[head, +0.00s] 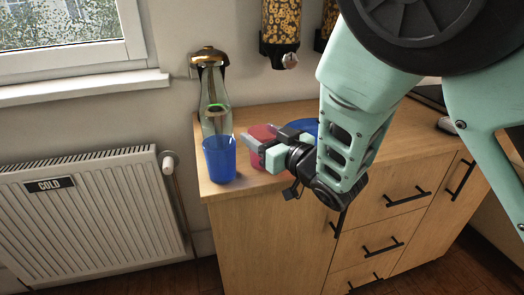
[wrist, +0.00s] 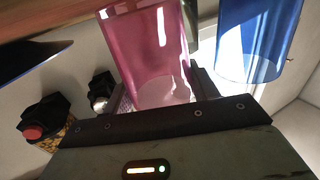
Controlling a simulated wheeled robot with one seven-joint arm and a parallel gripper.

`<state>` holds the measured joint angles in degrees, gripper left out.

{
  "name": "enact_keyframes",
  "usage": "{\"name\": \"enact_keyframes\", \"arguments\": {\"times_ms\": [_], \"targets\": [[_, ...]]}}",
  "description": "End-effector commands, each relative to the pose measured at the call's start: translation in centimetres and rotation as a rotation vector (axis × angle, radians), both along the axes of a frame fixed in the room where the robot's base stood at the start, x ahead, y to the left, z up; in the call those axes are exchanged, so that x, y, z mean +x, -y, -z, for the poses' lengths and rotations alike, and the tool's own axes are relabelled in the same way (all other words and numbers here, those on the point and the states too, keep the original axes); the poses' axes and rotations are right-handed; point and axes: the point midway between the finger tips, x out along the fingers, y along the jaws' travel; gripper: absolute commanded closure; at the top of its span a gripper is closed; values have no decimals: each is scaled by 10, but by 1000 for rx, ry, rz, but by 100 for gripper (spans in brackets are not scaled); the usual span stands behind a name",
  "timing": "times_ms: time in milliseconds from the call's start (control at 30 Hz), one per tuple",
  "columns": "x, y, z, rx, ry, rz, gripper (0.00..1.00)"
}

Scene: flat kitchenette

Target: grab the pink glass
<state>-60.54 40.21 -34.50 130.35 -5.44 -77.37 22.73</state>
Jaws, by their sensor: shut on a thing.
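The pink glass (head: 262,131) stands on the wooden counter and is partly hidden by my gripper (head: 260,149) in the head view. In the wrist view the see-through pink glass (wrist: 150,45) fills the space between my fingers, and the gripper is shut on it. A finger shows at the right side of the glass there. I cannot tell whether the glass base still touches the counter.
A blue glass (head: 219,160) stands just left of the pink one, in front of a tall clear bottle (head: 214,108). Another blue object (head: 306,126) sits behind my gripper. Cereal dispensers (head: 281,25) hang above. A radiator (head: 95,215) is at the left.

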Motion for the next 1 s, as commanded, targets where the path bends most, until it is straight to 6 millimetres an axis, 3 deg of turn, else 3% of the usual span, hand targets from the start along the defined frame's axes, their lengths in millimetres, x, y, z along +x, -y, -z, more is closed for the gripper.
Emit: {"name": "enact_keyframes", "arguments": {"times_ms": [33, 67, 467, 1000], "targets": [[0, 0, 0, 0, 0, 0, 63], [0, 0, 0, 0, 0, 0, 70], [0, 0, -7, 2, 1, 1, 70], [0, 0, -92, 5, 3, 0, 70]]}}
